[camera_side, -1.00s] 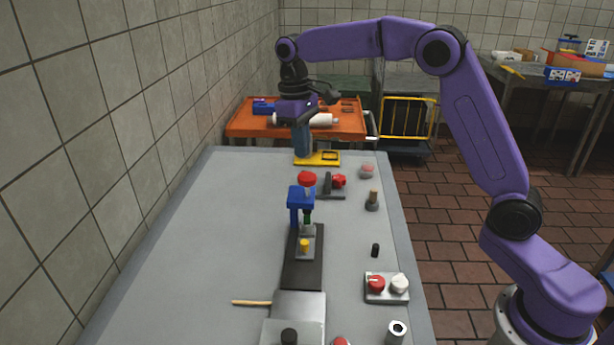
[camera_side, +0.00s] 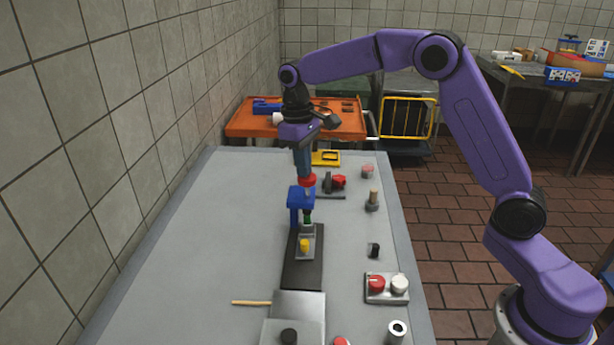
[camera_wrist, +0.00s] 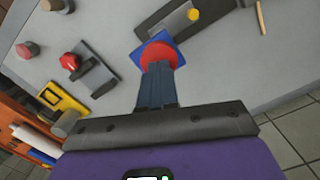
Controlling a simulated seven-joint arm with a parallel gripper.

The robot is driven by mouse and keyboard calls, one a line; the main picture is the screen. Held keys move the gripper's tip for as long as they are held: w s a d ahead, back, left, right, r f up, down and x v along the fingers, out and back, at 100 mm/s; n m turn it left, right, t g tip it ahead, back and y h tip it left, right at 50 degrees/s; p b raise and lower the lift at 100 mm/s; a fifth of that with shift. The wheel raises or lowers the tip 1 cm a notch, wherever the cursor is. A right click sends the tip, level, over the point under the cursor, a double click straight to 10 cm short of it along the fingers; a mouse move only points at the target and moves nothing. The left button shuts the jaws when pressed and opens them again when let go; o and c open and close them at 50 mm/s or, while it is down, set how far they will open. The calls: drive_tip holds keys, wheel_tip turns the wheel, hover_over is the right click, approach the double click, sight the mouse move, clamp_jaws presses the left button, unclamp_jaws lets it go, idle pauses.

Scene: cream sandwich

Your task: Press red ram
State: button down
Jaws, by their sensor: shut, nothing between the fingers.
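The red ram (camera_side: 307,180) is a round red knob on top of a blue press frame (camera_side: 300,197), which stands at the far end of a dark strip on the grey table. My gripper (camera_side: 304,174) is shut and empty, pointing down with its fingertips at the red knob. In the wrist view my shut fingers (camera_wrist: 158,68) overlap the red ram (camera_wrist: 160,50), with the blue frame (camera_wrist: 137,58) around it. I cannot tell whether the fingertips touch the knob. Below the press, a yellow piece (camera_side: 304,245) sits on a small grey plate.
A red-handled clamp (camera_side: 338,182) and a yellow fixture (camera_side: 327,157) stand close behind and right of the press. Several small knobs and a red-and-white button box (camera_side: 386,287) line the right edge. The table's left side is clear.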

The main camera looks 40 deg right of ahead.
drive_tip(key=shift+s+f, duration=0.1)
drive_tip(key=shift+f, duration=1.25)
drive_tip(key=shift+w+a+r, duration=0.15)
drive_tip(key=shift+w+a, duration=0.05)
drive_tip(key=shift+w, duration=0.3)
drive_tip(key=shift+w+a+r, duration=0.15)
drive_tip(key=shift+w+r, duration=0.05)
drive_tip(key=shift+w, duration=0.3)
drive_tip(key=shift+w+a+r, duration=0.15)
drive_tip(key=shift+w+a, duration=0.05)
drive_tip(key=shift+w, duration=0.3)
drive_tip(key=shift+r, duration=0.2)
wheel_tip(320, 180, up, 12)
drive_tip(key=w, duration=0.1)
drive_tip(key=shift+a+f, duration=0.2)
